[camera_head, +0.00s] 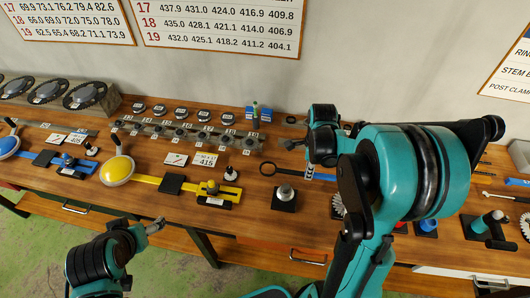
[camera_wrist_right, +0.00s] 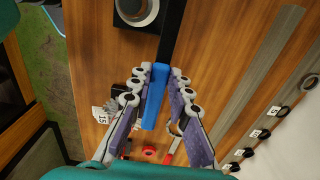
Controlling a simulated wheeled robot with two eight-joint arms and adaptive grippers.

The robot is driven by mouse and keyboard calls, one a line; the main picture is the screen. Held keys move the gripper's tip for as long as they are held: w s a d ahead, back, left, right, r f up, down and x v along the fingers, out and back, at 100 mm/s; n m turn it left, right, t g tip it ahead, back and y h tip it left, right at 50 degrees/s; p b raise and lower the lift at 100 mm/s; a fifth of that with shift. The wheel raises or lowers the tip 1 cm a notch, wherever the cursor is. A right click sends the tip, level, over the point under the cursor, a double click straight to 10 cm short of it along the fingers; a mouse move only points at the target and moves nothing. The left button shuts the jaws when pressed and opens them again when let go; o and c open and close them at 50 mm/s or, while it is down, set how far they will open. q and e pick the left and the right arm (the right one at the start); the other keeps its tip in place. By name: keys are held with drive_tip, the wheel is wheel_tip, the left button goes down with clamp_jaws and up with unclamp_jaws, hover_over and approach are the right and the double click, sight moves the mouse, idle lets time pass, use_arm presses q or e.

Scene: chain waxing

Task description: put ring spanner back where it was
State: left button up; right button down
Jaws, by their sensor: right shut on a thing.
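The ring spanner (camera_head: 284,172) has a black ring end pointing left and a blue handle. It lies level over the wooden bench, close to its surface; I cannot tell whether it touches. My right gripper (camera_head: 309,176) is shut on the blue handle. In the right wrist view the blue handle (camera_wrist_right: 155,103) sits between the finger pads of the right gripper (camera_wrist_right: 160,95), and its black shaft runs up out of the frame. My left gripper (camera_head: 154,227) is in front of the bench, away from the spanner; its fingers are too small to read.
A black block with a round metal top (camera_head: 285,196) stands just in front of the spanner. A grey rail with several black knobs (camera_head: 190,134) and a blue box (camera_head: 258,113) are behind to the left. A yellow gauge arm (camera_head: 145,178) lies further left. My right arm hides the bench right of the handle.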

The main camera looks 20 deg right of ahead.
drive_tip(key=shift+w+f, duration=0.15)
drive_tip(key=shift+f, duration=0.35)
drive_tip(key=b, duration=0.5)
hover_over(290, 168)
wheel_tip(290, 168, down, 7)
drive_tip(key=shift+a, duration=0.15)
wheel_tip(290, 168, down, 4)
drive_tip(key=shift+f+b, duration=0.1)
drive_tip(key=shift+b, duration=1)
drive_tip(key=shift+f, duration=0.1)
drive_tip(key=c, duration=1.4)
unclamp_jaws()
